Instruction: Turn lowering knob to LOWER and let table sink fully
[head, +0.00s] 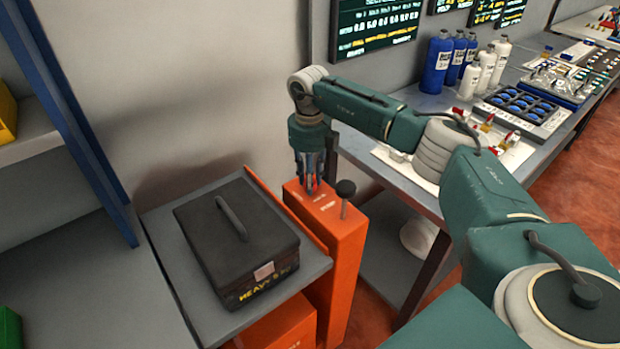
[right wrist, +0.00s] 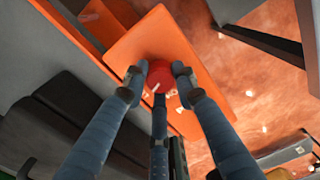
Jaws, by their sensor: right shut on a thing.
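The red lowering knob (right wrist: 159,77) sits on top of the orange column, with a pale pointer mark on its face. The orange column (head: 333,240) stands at the right side of the lift table (head: 316,264), whose grey top bears a black toolbox (head: 258,235). My right gripper (head: 312,190) points straight down at the column top. In the right wrist view its fingers (right wrist: 158,80) are closed around the knob. The fingers mostly hide the knob in the head view. The knob's label cannot be read. My left gripper is out of view.
A black-knobbed lever (head: 345,189) rises from the column right beside my right gripper. A workbench (head: 440,205) with bottles and trays stands to the right. A grey shelf (head: 95,285) with a blue post (head: 85,120) is at left.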

